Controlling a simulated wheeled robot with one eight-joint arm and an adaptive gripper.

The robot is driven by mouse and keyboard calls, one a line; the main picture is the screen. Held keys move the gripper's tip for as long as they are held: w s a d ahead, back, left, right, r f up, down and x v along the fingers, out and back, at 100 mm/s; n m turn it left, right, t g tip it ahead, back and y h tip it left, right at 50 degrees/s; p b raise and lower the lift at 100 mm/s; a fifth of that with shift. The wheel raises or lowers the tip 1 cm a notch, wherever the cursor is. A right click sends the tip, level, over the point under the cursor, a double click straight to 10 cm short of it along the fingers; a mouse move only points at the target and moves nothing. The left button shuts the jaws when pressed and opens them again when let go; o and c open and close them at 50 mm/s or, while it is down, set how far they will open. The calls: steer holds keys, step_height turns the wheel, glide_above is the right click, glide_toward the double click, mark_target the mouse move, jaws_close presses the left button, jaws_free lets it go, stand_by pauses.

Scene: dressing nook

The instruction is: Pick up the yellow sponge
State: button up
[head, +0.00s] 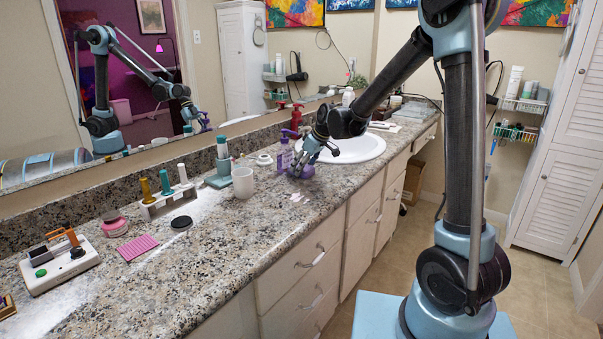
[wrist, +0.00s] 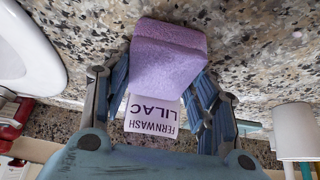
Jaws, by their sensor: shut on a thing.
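My gripper (head: 299,166) is low over the granite counter, in front of the sink. In the wrist view its two fingers (wrist: 163,80) are shut on a purple sponge-like block (wrist: 168,50), one finger on each side. The purple block (head: 304,172) shows only partly in the head view, below the fingers. I cannot tell whether it touches the counter. No yellow sponge shows in either view. A purple pump bottle (head: 284,153) stands just left of my gripper. Its label (wrist: 152,116), reading "FERNWASH LILAC", shows beyond the block in the wrist view.
The white sink (head: 352,148) is just behind my gripper, with a red pump bottle (head: 296,118) past it. The counter front (head: 250,250) is mostly clear.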

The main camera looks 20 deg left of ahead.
mark_target(305, 168)
steer(key=shift+r, duration=0.55)
step_height(305, 168, up, 2)
steer(key=shift+r, duration=0.1)
steer(key=shift+s+d+r, duration=0.1)
steer(key=shift+s+d, duration=0.15)
steer(key=shift+d, duration=0.35)
steer(key=s+d, duration=0.2)
steer(key=d, duration=0.2)
steer(key=s+d, duration=0.2)
steer(key=d, duration=0.3)
steer(key=s+d, duration=0.2)
steer(key=d, duration=0.3)
steer(key=shift+d, duration=0.15)
steer(key=shift+s+d, duration=0.2)
steer(key=shift+d, duration=0.4)
steer(key=shift+c, duration=1.1)
